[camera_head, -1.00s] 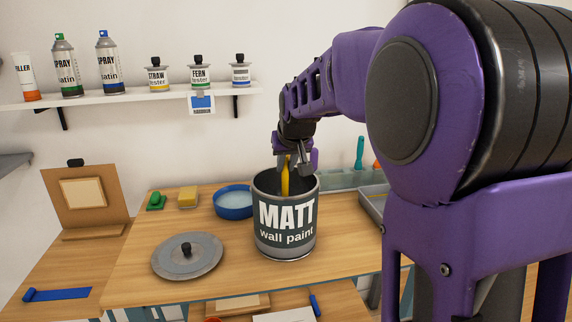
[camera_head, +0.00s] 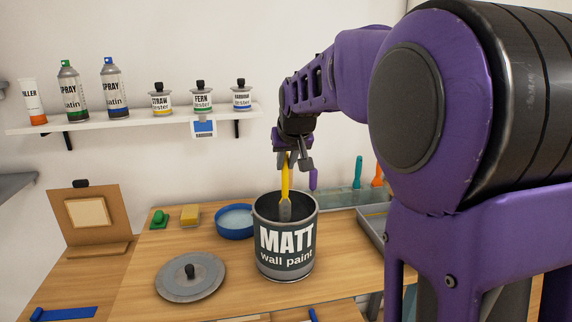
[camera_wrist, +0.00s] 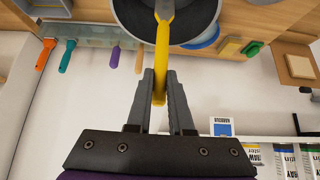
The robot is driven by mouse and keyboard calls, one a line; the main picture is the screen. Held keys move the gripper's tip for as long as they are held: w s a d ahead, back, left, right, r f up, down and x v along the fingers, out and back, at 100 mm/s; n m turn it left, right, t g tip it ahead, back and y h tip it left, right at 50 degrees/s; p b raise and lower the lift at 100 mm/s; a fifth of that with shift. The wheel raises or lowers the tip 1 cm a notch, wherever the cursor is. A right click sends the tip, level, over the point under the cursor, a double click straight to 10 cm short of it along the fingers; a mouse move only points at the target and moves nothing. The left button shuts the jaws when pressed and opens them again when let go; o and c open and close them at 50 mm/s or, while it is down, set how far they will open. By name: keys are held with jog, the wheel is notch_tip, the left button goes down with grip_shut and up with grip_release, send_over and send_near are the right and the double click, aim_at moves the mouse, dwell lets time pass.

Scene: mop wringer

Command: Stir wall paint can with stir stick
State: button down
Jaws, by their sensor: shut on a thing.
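The wall paint can (camera_head: 287,245) stands open and upright on the wooden table, with a dark label reading "MATT wall paint". The yellow stir stick (camera_head: 286,182) is upright above the can's mouth, its grey lower end at the opening and overlapping the inside of the can. My gripper (camera_head: 287,158) is above the can and shut on the stick's upper part. The wrist view shows my gripper (camera_wrist: 160,92) holding the yellow stir stick (camera_wrist: 163,55), which points to the can (camera_wrist: 190,20). How far the stick's tip reaches inside is unclear.
The can's grey lid (camera_head: 190,277) lies on the table at left front. A blue bowl (camera_head: 235,233), a yellow sponge (camera_head: 190,214) and a green object (camera_head: 160,219) are behind it. A grey tray (camera_head: 372,228) is at right. A shelf (camera_head: 140,117) hangs above.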

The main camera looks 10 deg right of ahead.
notch_tip(320, 180, up, 7)
jog(key=p, duration=0.3)
jog(key=shift+f, duration=0.2)
jog(key=shift+r, duration=0.1)
dwell(0.7)
jog(key=shift+r, duration=1.9)
